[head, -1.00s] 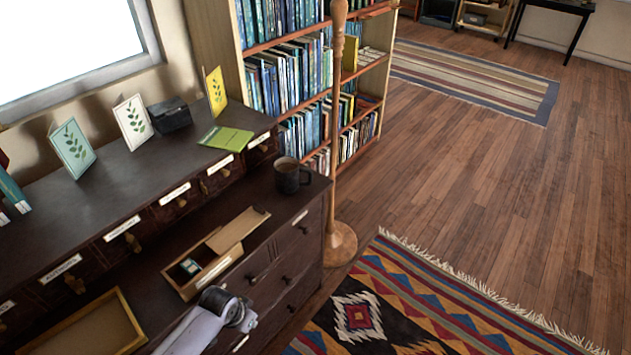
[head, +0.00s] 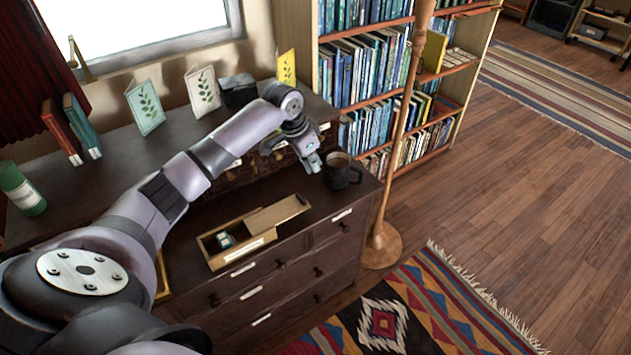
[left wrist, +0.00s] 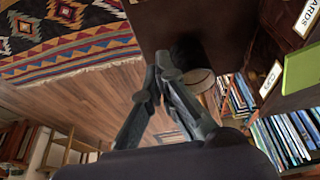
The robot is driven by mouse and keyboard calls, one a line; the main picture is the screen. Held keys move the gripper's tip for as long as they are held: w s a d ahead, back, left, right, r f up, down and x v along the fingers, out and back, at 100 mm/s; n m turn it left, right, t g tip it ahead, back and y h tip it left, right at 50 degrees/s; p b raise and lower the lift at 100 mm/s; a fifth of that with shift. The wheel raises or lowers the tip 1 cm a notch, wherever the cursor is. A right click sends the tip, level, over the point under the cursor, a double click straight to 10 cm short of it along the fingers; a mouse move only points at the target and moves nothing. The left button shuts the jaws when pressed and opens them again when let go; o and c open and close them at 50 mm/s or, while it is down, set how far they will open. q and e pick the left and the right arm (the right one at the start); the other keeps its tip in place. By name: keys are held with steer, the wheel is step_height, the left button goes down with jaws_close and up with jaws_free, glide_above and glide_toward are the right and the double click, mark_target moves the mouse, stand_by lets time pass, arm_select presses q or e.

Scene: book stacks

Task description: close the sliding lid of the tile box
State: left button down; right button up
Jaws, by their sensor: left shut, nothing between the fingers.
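The tile box (head: 222,262) is a light wooden box on the low counter of the dark cabinet. Its sliding lid (head: 280,213) is partly open, covering the right part and sticking out past the right end. A pale and dark tile (head: 225,241) shows in the open left part. My left gripper (head: 314,168) is shut and empty, above the counter behind and right of the lid, just left of a dark mug (head: 343,172). In the left wrist view the closed fingertips (left wrist: 163,66) are beside the mug (left wrist: 192,62); the box is not seen there. My right gripper is out of view.
Leaf cards (head: 146,106) and a dark box (head: 238,92) stand on the cabinet's upper top (head: 175,140). A floor lamp pole (head: 400,140) and bookshelf (head: 365,20) stand to the right. My left arm passes over the counter left of the box.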

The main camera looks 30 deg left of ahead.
arm_select(q)
steer(key=x, duration=0.9)
steer(key=shift+f, duration=0.15)
steer(key=shift+s+a+f+p, duration=0.1)
steer(key=shift+s+a+p, duration=0.15)
steer(key=shift+p, duration=0.25)
steer(key=s, duration=0.1)
steer(key=s+a+p, duration=0.1)
steer(key=s, duration=0.1)
steer(key=shift+s, duration=0.15)
steer(key=shift+f, duration=0.1)
